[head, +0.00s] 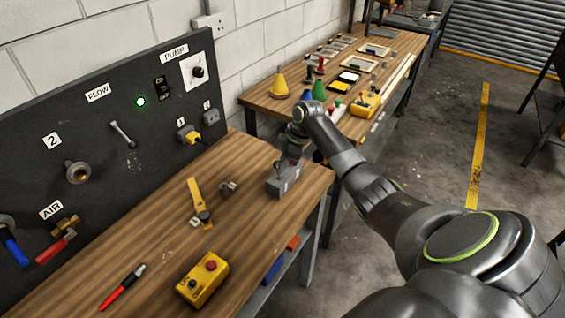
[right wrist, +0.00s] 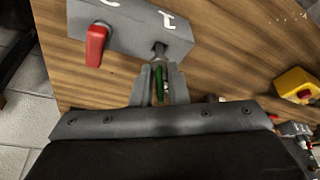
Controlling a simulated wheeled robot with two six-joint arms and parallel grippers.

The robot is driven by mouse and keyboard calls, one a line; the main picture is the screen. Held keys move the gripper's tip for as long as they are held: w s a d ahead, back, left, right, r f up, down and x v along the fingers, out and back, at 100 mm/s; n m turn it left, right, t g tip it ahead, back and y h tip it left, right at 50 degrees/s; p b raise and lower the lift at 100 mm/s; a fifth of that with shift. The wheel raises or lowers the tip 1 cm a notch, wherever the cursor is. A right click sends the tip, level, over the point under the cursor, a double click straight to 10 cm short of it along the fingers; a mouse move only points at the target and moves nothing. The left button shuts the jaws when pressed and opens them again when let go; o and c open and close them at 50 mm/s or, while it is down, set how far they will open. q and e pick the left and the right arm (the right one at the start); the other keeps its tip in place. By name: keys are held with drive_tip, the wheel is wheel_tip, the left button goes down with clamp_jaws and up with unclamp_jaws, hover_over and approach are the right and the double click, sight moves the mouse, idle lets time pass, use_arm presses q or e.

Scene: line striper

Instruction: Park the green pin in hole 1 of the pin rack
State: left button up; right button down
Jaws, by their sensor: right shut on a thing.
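The pin rack (right wrist: 130,32) is a grey block on the wooden bench top; it also shows in the head view (head: 284,185). In the right wrist view a red pin (right wrist: 97,45) sits at its left hole, below a partly cut-off mark that looks like 2. The other hole is below the mark 1. My right gripper (right wrist: 159,98) is shut on the green pin (right wrist: 157,84). The pin's grey end meets the rack at hole 1; how deep it sits I cannot tell. In the head view my right gripper (head: 290,160) is just above the rack. My left gripper is out of view.
On the bench are a yellow button box (head: 202,279), a red marker (head: 121,288) and a yellow-handled part (head: 197,200). A black valve panel (head: 110,150) stands behind. A second bench (head: 262,102) with cones and small parts lies beyond my right arm.

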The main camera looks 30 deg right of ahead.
drive_tip(key=shift+f+b, duration=0.45)
drive_tip(key=shift+f, duration=0.75)
idle(0.3)
drive_tip(key=c, duration=1.3)
unclamp_jaws()
drive_tip(key=shift+c, duration=0.2)
drive_tip(key=shift+o, duration=0.3)
drive_tip(key=shift+o, duration=1.3)
drive_tip(key=shift+r, duration=0.15)
drive_tip(key=p+v, duration=0.7)
